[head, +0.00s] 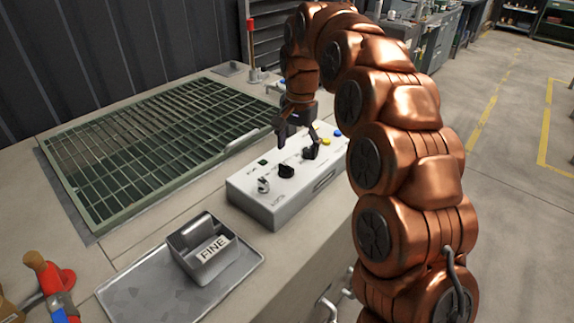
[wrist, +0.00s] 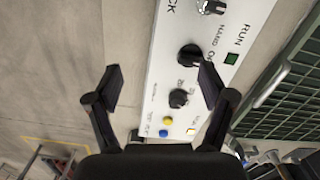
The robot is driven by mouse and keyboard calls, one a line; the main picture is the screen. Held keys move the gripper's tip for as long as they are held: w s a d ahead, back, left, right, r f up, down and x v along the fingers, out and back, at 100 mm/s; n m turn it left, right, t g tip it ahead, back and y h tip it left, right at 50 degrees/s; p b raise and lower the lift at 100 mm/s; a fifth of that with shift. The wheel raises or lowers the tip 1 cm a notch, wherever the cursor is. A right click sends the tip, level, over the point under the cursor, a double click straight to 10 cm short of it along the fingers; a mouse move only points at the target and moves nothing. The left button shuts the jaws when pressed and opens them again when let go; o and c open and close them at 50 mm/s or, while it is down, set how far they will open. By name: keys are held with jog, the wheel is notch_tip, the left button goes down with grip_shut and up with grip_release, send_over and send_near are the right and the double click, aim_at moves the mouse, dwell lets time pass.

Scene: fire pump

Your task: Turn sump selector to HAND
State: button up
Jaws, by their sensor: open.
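A pale control box (head: 262,205) stands on the bench and also fills the middle of the wrist view (wrist: 160,75). It has two black knobs. The knob nearer the silver key switch (head: 263,186) is a black selector (head: 286,171), with lettering that looks like HAND beside it in the wrist view (wrist: 188,54). The other black knob (head: 310,153) shows lower in that view (wrist: 179,98). No sump label is readable. My gripper (head: 298,137) is open and empty above the box. In the wrist view its fingers (wrist: 161,80) are spread, one fingertip close beside the selector; contact cannot be told.
Yellow (head: 326,142) and blue (head: 337,133) buttons sit at the box's far end. A green grating (head: 140,150) lies behind. A tray (head: 135,300) with a container marked FINE (head: 205,250) is in front. A red-handled tool (head: 55,280) lies at lower left.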

aim_at(287, 166)
jog(key=w+f+m, duration=0.1)
jog(key=w, duration=0.1)
jog(key=w+a+f, duration=0.1)
jog(key=w, duration=0.1)
jog(key=w+a+f+m, duration=0.1)
jog(key=w, duration=0.2)
jog(key=shift+a+f+m, duration=0.2)
jog(key=shift+f+m, duration=0.05)
jog(key=shift+m, duration=0.05)
jog(key=shift+f+p, duration=0.65)
jog(key=shift+f, duration=3.25)
jog(key=shift+c, duration=0.2)
jog(key=c, duration=1)
jog(key=shift+d, duration=0.15)
jog(key=shift+c, duration=0.6)
